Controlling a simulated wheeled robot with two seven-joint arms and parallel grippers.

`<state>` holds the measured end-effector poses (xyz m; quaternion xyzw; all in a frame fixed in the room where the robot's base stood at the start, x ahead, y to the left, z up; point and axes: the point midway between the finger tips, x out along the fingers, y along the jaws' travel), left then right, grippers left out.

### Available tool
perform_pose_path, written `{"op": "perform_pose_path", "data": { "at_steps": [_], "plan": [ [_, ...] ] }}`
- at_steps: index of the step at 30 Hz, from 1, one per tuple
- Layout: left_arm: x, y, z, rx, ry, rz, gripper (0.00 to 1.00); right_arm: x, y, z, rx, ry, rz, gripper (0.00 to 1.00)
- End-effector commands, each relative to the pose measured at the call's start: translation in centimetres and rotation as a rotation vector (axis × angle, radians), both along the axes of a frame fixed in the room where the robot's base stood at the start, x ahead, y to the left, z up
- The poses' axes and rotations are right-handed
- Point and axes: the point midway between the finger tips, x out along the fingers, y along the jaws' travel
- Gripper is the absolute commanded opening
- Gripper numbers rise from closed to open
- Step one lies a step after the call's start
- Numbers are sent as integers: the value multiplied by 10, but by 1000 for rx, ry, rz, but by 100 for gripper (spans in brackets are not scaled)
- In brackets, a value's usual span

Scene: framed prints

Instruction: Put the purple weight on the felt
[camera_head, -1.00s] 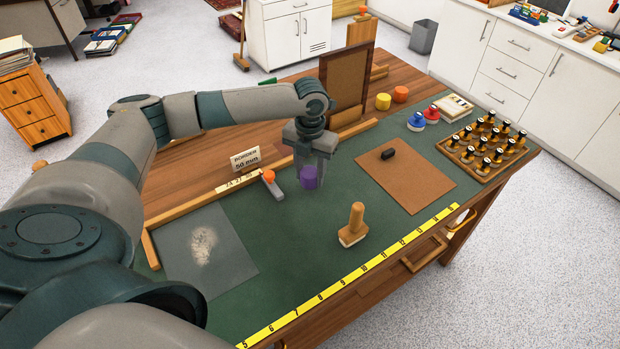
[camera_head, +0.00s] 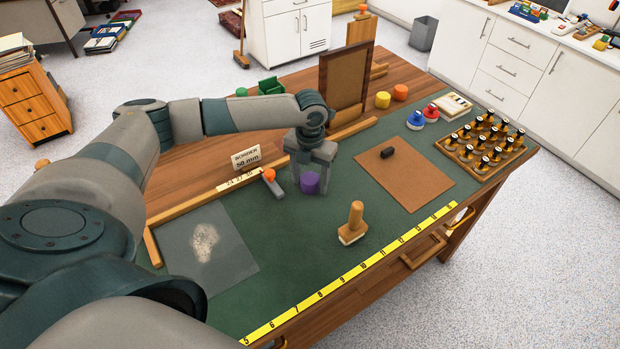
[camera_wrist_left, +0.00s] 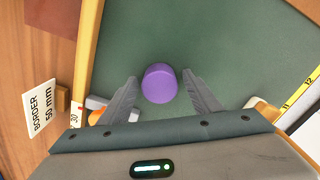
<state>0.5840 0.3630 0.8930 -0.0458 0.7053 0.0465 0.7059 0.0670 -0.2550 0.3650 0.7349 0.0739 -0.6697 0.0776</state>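The purple weight (camera_head: 310,183) stands upright on the green surface (camera_head: 290,235) of the table, which looks like felt. In the left wrist view the weight (camera_wrist_left: 159,83) sits between my two fingertips, with a gap on each side. My left gripper (camera_head: 311,182) is open, pointing down around the weight, its fingers apart from it. My right gripper is not in view.
A brown sheet (camera_head: 405,180) with a black block lies to the right. A framed panel (camera_head: 345,80) stands behind.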

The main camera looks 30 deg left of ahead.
Motion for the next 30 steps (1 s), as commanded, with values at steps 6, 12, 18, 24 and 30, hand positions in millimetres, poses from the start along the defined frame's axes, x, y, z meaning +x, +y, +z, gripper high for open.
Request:
{"op": "perform_pose_path", "data": {
  "at_steps": [6,12,18,24,30],
  "plan": [
    [0,0,4,0,-1,-1,58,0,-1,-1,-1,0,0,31],
    [1,0,22,-1,-3,-1,58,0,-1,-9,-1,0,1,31],
    [1,0,54,0,-5,0,58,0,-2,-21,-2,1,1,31],
    [1,0,90,0,-4,0,58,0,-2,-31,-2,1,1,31],
    [1,0,114,-1,-2,1,58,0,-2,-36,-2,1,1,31]
  ]
}}
